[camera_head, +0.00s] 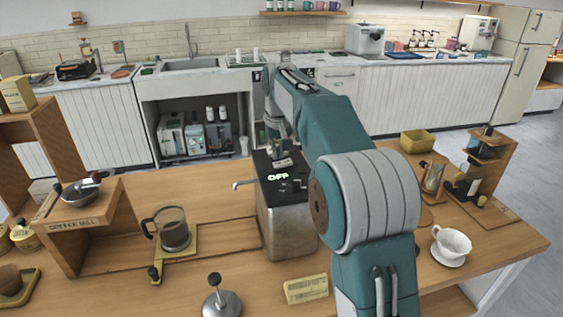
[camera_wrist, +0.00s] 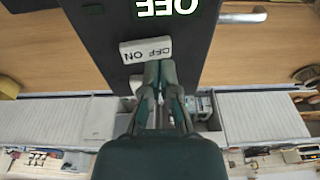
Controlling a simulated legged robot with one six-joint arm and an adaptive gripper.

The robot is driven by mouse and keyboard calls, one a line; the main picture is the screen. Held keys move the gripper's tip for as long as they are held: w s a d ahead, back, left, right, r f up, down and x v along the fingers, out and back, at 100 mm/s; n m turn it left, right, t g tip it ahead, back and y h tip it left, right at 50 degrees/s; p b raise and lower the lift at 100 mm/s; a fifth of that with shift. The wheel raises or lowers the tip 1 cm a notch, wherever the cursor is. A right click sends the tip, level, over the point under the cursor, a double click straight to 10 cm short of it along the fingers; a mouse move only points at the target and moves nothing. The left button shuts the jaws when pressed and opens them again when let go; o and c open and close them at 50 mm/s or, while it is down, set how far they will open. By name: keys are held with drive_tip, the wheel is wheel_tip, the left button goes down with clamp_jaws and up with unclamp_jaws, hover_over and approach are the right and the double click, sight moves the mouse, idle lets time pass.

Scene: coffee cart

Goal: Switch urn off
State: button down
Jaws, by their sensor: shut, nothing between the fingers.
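The urn (camera_head: 287,228) is a metal box with a dark top, standing on the wooden counter. Its display (camera_head: 277,177) glows "OFF"; it also shows upside down in the wrist view (camera_wrist: 167,7). The pale switch block (camera_head: 283,162) on the urn's top is marked OFF and ON; in the wrist view (camera_wrist: 132,48) it sits just beyond my fingertips. My gripper (camera_wrist: 159,68) is shut and empty, its fingertips at the edge of the block near the OFF marking. I cannot tell whether they touch it. In the head view the gripper is partly hidden by my arm.
A spigot (camera_head: 243,184) sticks out left of the urn. A glass pot (camera_head: 173,228) and a tamper (camera_head: 221,298) stand to the left. A white dripper cup (camera_head: 452,243) and a yellow box (camera_head: 417,141) are on the right.

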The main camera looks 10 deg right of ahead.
sight(278, 165)
drive_tip(key=shift+r, duration=2.75)
drive_tip(key=shift+s+r, duration=0.3)
drive_tip(key=shift+s, duration=0.05)
drive_tip(key=s+r+t, duration=0.2)
drive_tip(key=s, duration=1.5)
drive_tip(key=s+f+t, duration=0.1)
drive_tip(key=s+f, duration=0.5)
drive_tip(key=s, duration=0.3)
drive_tip(key=s+f, duration=0.6)
drive_tip(key=s, duration=0.3)
drive_tip(key=shift+t, duration=0.4)
